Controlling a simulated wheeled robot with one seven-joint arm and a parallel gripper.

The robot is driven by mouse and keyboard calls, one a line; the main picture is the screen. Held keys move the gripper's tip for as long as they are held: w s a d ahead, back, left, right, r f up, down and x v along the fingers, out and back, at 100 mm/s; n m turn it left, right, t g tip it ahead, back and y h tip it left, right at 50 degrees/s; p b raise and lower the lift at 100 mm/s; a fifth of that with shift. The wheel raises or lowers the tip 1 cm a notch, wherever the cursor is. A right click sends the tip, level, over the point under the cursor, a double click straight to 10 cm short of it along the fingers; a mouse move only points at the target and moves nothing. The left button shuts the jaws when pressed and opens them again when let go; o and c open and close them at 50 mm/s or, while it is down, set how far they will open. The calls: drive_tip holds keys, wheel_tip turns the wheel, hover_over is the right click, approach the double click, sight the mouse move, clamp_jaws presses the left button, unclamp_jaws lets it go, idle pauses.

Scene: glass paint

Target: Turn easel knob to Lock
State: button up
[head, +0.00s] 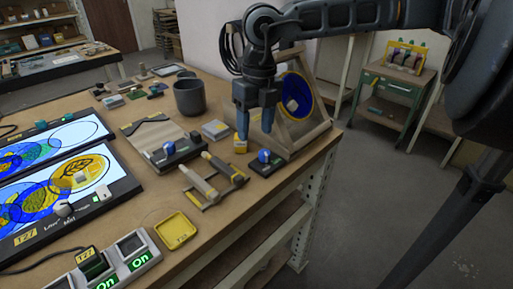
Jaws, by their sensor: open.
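The wooden easel (318,130) stands at the bench's right end and holds a round blue glass disc (300,88). A blue knob (264,156) on a dark base (274,167) sits in front of the easel. I take it for the easel knob; any Lock marking is too small to read. My gripper (255,126) points down with its fingers apart, above and just behind this knob, in front of the easel. It holds nothing that I can see. A second blue knob (169,149) on a dark base is farther left.
A small yellow block (240,144) is close to the left fingertip. Rollers on a rack (198,184) lie left of the knob. A grey cup (188,97) stands behind. Lit panels (60,185) fill the left, and a yellow tray (177,230) is in front.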

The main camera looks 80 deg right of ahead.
sight(265, 152)
drive_tip(key=shift+s+d+f+g+h, duration=0.1)
drive_tip(key=shift+s+d+g+h, duration=0.25)
drive_tip(key=shift+s+d, duration=0.7)
drive_tip(key=shift+w+f+p, duration=0.1)
drive_tip(key=shift+f+p, duration=0.3)
drive_tip(key=shift+f, duration=3.4)
drive_tip(key=c, duration=1.1)
drive_tip(key=shift+o, duration=0.2)
